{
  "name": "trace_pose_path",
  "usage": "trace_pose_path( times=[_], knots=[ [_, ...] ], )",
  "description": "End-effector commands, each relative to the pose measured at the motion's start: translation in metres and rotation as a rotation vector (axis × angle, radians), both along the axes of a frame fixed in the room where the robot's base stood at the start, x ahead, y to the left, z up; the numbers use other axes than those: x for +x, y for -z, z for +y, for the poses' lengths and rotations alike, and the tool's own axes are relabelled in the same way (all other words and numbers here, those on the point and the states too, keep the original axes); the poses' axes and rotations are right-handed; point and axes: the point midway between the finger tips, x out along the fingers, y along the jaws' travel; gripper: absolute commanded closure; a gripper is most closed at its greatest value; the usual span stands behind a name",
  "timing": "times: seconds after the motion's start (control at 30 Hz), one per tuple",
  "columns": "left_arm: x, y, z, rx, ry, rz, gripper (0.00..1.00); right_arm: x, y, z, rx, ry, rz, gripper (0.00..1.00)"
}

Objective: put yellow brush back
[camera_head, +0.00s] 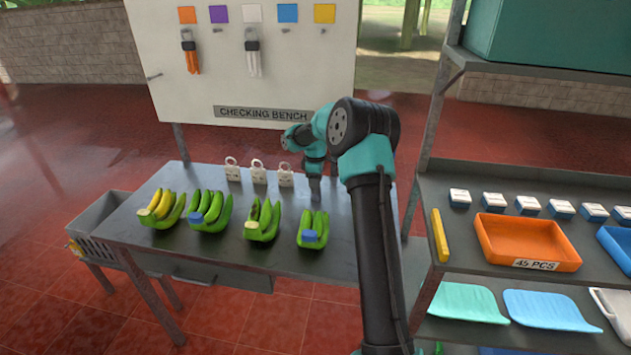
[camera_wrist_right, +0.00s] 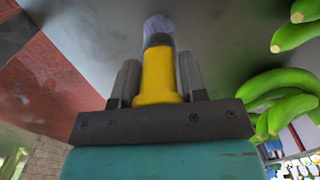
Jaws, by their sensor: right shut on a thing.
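My right gripper (camera_head: 315,188) is low over the back right of the grey bench (camera_head: 185,246). In the right wrist view the gripper (camera_wrist_right: 158,72) is shut on the yellow brush (camera_wrist_right: 157,78). Its yellow handle sits between the fingers, and a dark collar and pale bristle end point away from the gripper. The brush cannot be made out in the head view. The white board (camera_head: 165,60) has a yellow label (camera_head: 325,13) at its top right, with a bare hook (camera_head: 322,30) under it. My left gripper is not in view.
An orange brush (camera_head: 192,58) and a white brush (camera_head: 253,58) hang on the board. Several banana bunches (camera_head: 210,210) lie along the bench, with small white tags (camera_head: 258,172) behind them. A shelf rack (camera_head: 440,180) with an orange tray (camera_head: 525,240) stands at the right.

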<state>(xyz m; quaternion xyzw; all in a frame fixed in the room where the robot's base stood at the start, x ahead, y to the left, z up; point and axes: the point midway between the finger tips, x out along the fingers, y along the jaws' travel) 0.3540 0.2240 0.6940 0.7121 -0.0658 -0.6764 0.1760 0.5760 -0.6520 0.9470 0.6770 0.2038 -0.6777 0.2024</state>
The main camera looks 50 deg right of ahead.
Motion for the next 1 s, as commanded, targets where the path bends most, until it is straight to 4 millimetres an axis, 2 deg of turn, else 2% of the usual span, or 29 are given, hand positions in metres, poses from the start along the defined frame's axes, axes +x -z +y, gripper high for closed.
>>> trace_pose_path(
  times=[0.23,0.27,0.5,0.83,1.0],
  knots=[
    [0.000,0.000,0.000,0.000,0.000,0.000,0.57,0.000,0.003,0.000,0.000,0.000,0.001,0.89],
    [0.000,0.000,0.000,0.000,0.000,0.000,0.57,0.000,0.003,0.000,0.000,0.000,0.001,0.59],
    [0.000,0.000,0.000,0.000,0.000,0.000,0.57,0.000,0.003,0.000,0.000,0.000,0.000,0.36],
    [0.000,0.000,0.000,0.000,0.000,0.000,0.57,0.000,0.000,0.000,-0.001,0.000,-0.001,0.35],
    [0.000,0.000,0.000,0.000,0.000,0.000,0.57,0.001,-0.014,0.000,-0.001,0.000,-0.002,0.35]
  ],
)
